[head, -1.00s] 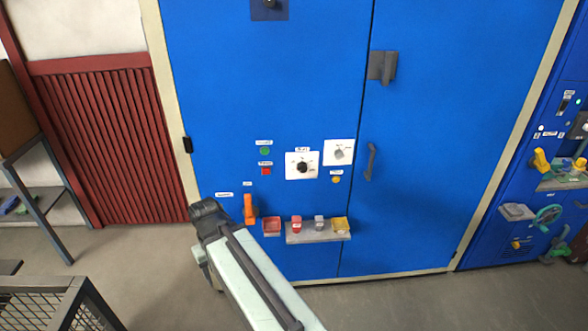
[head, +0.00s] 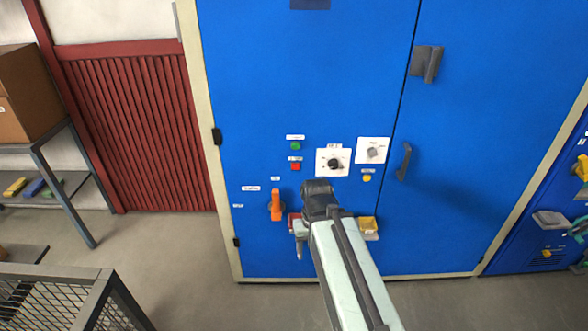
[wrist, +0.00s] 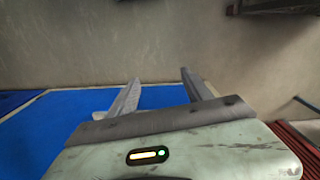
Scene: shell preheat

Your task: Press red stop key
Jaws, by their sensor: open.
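The red stop key (head: 296,167) is a small red square on the blue cabinet front, under a small label. A round green button (head: 296,146) sits just above it. In the head view my arm reaches up from the lower right and its dark end part is below and right of the red key, apart from it in the picture. The red key is not in the wrist view.
A black knob on a white plate (head: 333,162) is right of the key, with another white dial plate (head: 373,150) beyond. An orange handle (head: 276,204) stands below left. A mesh-sided rack (head: 65,300) is at front left.

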